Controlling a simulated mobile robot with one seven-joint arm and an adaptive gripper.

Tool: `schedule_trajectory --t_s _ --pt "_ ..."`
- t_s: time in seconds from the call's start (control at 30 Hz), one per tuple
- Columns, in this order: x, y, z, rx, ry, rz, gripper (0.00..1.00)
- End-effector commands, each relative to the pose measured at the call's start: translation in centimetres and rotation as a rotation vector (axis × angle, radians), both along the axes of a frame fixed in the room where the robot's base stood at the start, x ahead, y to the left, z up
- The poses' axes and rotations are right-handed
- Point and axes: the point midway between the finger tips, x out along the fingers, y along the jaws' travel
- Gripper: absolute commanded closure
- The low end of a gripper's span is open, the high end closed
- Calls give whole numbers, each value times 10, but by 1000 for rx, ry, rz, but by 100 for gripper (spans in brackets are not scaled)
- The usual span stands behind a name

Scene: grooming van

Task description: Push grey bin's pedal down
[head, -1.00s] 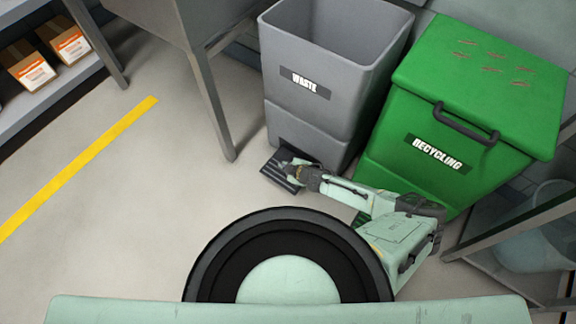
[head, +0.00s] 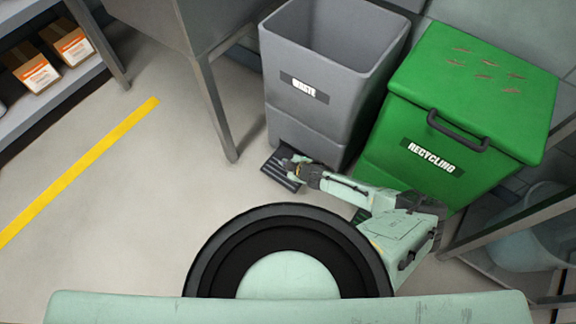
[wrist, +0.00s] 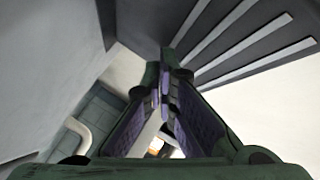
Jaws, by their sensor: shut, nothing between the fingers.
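The grey bin (head: 318,112), labelled WASTE, stands upright in the head view with its top open and no lid in view. Its black ribbed pedal (head: 279,170) sticks out at the foot of its front. My gripper (head: 289,167) is shut and empty at the pedal's right side, partly covering it. In the wrist view the pedal (wrist: 240,40) fills the upper right, and my shut fingertips (wrist: 165,60) are at its edge. I cannot tell for sure whether they press on it.
A green recycling bin (head: 455,110) with a closed lid stands close on the right of the grey bin. A metal table leg (head: 214,105) stands to the left. A shelf with boxes (head: 38,72) is at far left. The floor around the yellow line (head: 80,170) is clear.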

Motion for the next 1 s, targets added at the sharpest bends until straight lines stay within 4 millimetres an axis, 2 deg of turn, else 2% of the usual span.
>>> schedule_trajectory --t_s 0.27,0.7,1.0 --pt "0 0 8 1 0 1 100" --pt "0 0 50 1 0 1 100" --pt "0 0 50 1 0 1 100"
